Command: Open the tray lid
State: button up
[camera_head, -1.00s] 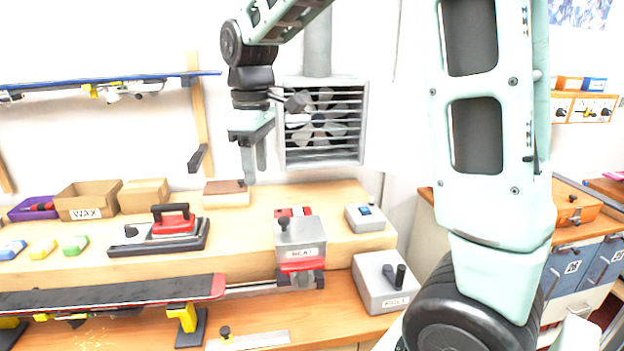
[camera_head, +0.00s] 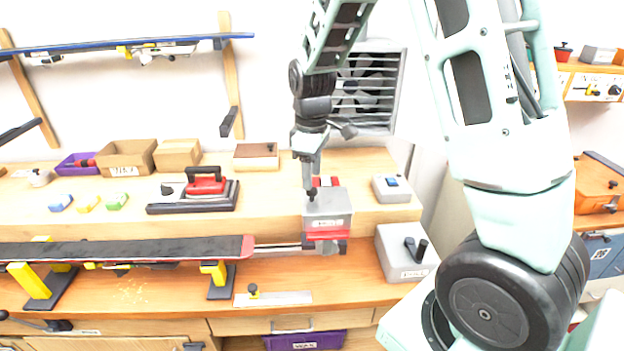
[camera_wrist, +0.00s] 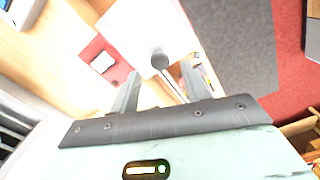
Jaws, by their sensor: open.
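A grey box-shaped lid (camera_head: 327,204) with a small black knob and a white label sits on a red-and-grey body at the front edge of the raised shelf. I take it for the tray lid. My gripper (camera_head: 309,182) points down just above it, close to the knob. In the wrist view the pale lid top (camera_wrist: 135,38) and its dark round knob (camera_wrist: 160,61) show ahead of my open gripper (camera_wrist: 160,78), with the knob between the fingers' lines. Nothing is held. I cannot tell the exact height gap to the knob.
A grey box with a black handle (camera_head: 407,255) stands right of the lid, and a small grey box with a blue button (camera_head: 397,189) behind it. A ski (camera_head: 120,250) lies on the left. A red iron (camera_head: 205,186) rests on the shelf. A vent fan (camera_head: 368,88) is behind my arm.

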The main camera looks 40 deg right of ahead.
aim_at(326, 195)
jog(key=shift+f+p, duration=0.3)
jog(key=shift+f, duration=1.55)
grip_shut()
jog(key=shift+w, duration=0.1)
